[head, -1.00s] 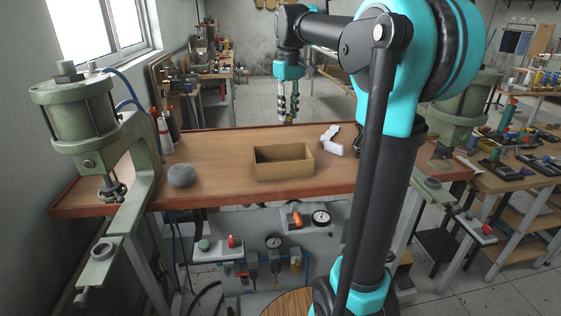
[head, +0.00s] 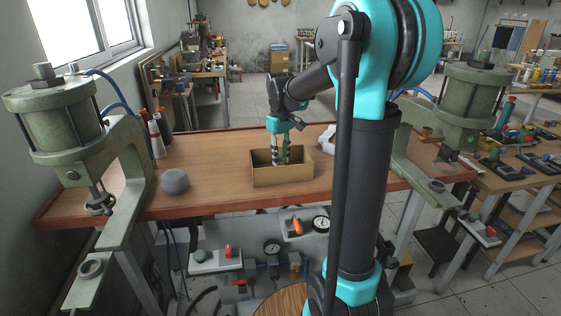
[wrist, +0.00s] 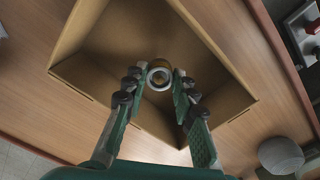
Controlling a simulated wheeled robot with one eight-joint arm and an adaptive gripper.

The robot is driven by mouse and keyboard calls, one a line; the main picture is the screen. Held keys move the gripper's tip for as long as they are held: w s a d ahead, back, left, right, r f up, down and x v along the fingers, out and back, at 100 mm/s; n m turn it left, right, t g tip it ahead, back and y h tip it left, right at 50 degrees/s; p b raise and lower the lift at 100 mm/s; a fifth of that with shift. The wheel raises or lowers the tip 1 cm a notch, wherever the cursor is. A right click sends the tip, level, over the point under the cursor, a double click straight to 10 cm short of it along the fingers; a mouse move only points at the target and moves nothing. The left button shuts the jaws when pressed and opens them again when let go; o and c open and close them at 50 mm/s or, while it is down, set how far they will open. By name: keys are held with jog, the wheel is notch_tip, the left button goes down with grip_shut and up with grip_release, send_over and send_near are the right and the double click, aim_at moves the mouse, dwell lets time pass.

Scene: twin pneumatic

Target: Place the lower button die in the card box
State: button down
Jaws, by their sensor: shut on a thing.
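The card box (head: 297,176) is an open brown carton on the wooden bench. It also shows in the wrist view (wrist: 222,62), its walls around my fingers. My gripper (head: 278,163) reaches down into the box, its fingertips hidden behind the front wall in the head view. In the wrist view my gripper (wrist: 160,80) is shut on the button die (wrist: 160,76), a small round part with a pale metal ring and a brownish centre. The die is over the box interior. I cannot tell whether it touches the box floor.
A grey round lump (head: 174,181) sits on the bench left of the box. Green presses stand at the left (head: 62,125) and right (head: 467,100). A white object (head: 328,137) lies right behind the box. The bench (head: 222,165) is clear between lump and box.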

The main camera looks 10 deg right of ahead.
jog(key=shift+f, duration=0.85)
jog(key=shift+f, duration=0.15)
jog(key=c, duration=1.2)
grip_release()
notch_tip(320, 180, up, 12)
jog(key=shift+r, duration=0.15)
